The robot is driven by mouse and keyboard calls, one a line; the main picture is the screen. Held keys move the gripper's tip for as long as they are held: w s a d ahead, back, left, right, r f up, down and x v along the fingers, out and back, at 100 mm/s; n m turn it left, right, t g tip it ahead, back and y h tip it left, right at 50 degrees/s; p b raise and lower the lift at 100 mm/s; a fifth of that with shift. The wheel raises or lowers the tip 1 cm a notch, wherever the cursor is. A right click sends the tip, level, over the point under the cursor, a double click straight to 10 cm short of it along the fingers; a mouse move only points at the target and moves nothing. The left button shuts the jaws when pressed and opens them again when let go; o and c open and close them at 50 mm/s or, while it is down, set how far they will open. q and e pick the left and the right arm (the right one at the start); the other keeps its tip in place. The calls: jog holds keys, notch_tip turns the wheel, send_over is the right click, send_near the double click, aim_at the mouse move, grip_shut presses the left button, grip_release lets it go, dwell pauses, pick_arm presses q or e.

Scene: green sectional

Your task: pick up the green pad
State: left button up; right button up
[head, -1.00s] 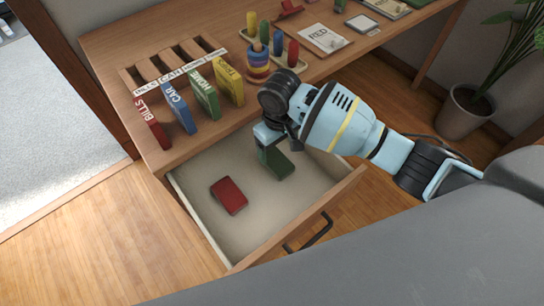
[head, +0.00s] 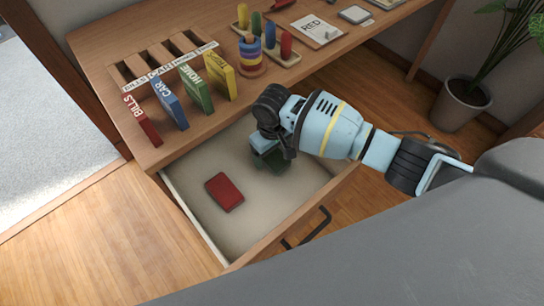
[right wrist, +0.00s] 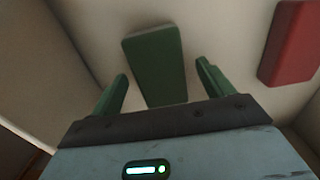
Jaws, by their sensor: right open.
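The green pad (right wrist: 158,66) lies flat on the drawer floor. In the right wrist view it sits ahead of and between the two spread fingers of my right gripper (right wrist: 163,88), which is open and empty. In the head view my right gripper (head: 268,160) is down inside the open drawer, over the pad, and hides most of it; a dark green edge (head: 283,166) shows beside the fingers. I cannot tell how much height is left between fingers and pad. My left gripper is not in view.
A red pad (head: 224,191) lies in the drawer (head: 250,222), left of my gripper; it also shows in the right wrist view (right wrist: 291,42). The drawer walls surround my gripper. Labelled blocks, a ring stack (head: 250,55) and pegs stand on the desk (head: 112,45) above.

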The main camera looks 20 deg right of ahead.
jog(key=shift+f, duration=0.35)
jog(key=c, duration=1.1)
jog(key=shift+o, duration=0.2)
jog(key=shift+r, duration=0.15)
